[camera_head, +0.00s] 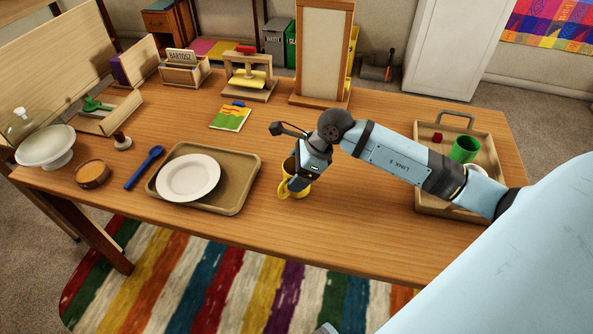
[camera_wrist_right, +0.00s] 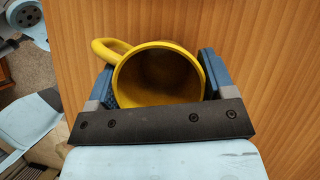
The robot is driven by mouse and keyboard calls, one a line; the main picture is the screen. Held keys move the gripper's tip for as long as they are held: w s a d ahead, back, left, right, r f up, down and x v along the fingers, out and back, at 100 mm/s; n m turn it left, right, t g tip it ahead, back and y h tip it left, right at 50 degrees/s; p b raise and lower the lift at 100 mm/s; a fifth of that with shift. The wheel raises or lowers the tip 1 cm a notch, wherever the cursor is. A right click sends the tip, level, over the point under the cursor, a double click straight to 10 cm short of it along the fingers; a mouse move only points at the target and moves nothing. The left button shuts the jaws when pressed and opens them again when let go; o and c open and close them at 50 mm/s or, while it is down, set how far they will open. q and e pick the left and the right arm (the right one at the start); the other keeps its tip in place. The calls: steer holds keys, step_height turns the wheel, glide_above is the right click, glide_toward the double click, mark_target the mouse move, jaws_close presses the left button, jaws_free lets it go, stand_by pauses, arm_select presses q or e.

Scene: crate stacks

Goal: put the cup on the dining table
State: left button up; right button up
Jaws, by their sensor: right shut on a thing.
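A yellow cup (camera_head: 293,193) is at the middle of the wooden dining table (camera_head: 350,215), just right of the brown tray. My right gripper (camera_head: 302,178) is shut on it and partly covers it in the head view. In the right wrist view the cup (camera_wrist_right: 158,76) sits between the two blue fingers, its open mouth facing the camera and its handle to the upper left. It looks empty. I cannot tell whether its base touches the table. My left gripper is not in view.
A brown tray (camera_head: 236,196) with a white plate (camera_head: 189,178) lies left of the cup. Another tray (camera_head: 480,128) holds a green cup (camera_head: 465,150) and a small red thing at the right. A framed board (camera_head: 324,50) stands behind. The table's front middle is clear.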

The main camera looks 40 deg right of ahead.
steer(key=o, duration=1)
steer(key=shift+f, duration=0.1)
steer(key=shift+o, duration=0.2)
steer(key=shift+d+r, duration=0.1)
steer(key=shift+r, duration=0.3)
steer(key=v, duration=1.1)
steer(key=shift+r+p, duration=0.25)
steer(key=shift+p, duration=0.2)
steer(key=shift+s, duration=0.15)
